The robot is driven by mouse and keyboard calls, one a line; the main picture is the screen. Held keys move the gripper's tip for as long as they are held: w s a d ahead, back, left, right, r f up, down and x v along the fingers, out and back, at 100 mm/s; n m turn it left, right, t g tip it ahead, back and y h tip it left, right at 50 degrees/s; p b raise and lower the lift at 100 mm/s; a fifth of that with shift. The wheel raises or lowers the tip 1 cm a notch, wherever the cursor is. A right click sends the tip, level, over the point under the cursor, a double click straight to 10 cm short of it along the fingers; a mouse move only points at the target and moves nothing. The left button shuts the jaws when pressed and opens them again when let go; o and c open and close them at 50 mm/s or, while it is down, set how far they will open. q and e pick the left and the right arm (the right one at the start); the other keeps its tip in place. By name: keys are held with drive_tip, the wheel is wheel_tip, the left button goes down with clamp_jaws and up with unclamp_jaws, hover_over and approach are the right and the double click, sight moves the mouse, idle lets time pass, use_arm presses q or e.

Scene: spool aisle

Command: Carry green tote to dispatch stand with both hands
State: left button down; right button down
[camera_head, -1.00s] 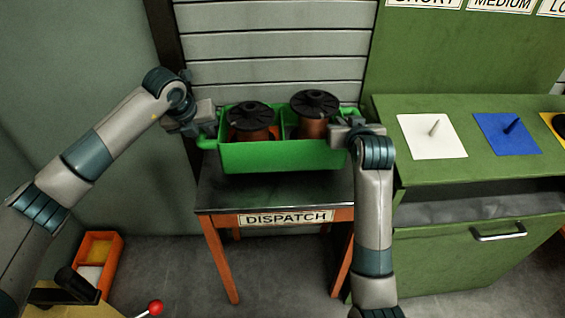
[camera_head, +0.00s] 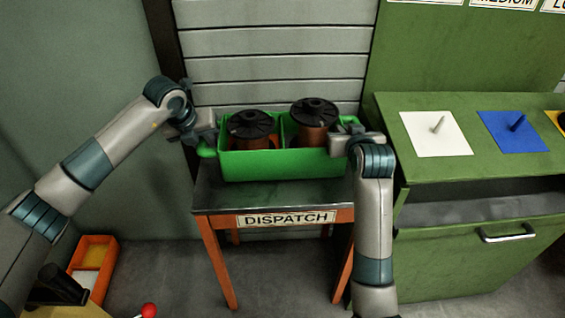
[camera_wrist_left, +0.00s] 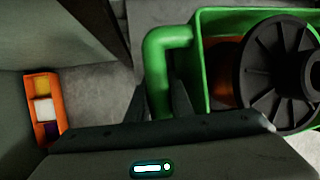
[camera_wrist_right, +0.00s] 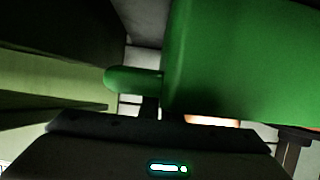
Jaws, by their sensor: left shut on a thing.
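The green tote (camera_head: 270,166) is upright over the top of the dispatch stand (camera_head: 215,197). I cannot tell whether its base touches the top. Two dark-flanged copper spools (camera_head: 252,126) (camera_head: 312,112) stand in it. My left gripper (camera_head: 208,142) is shut on the tote's left handle, and the left wrist view shows this green handle (camera_wrist_left: 157,60) running down to the fingers. My right gripper (camera_head: 347,140) is at the tote's right end. In the right wrist view the right handle (camera_wrist_right: 133,79) is just by its fingers, whose closure is hidden.
A green cabinet (camera_head: 480,270) stands to the right, with a white peg plate (camera_head: 432,140) and a blue one (camera_head: 510,138) on top. A slatted wall (camera_head: 275,60) is behind the stand. An orange bin (camera_head: 93,262) is on the floor at lower left.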

use_arm(q)
drive_tip(key=c, duration=1.8)
unclamp_jaws()
use_arm(e)
drive_tip(key=c, duration=2.2)
unclamp_jaws()
use_arm(q)
drive_tip(key=shift+o, duration=1.2)
drive_tip(key=shift+s, duration=0.1)
use_arm(e)
drive_tip(key=shift+o, duration=1.1)
drive_tip(key=shift+s, duration=0.1)
use_arm(q)
drive_tip(key=shift+r, duration=0.15)
drive_tip(key=shift+s+r, duration=0.15)
drive_tip(key=shift+r, duration=0.3)
drive_tip(key=v, duration=1.1)
drive_tip(key=shift+a+f, duration=0.1)
drive_tip(key=shift+a, duration=0.05)
use_arm(e)
drive_tip(key=v, duration=1.2)
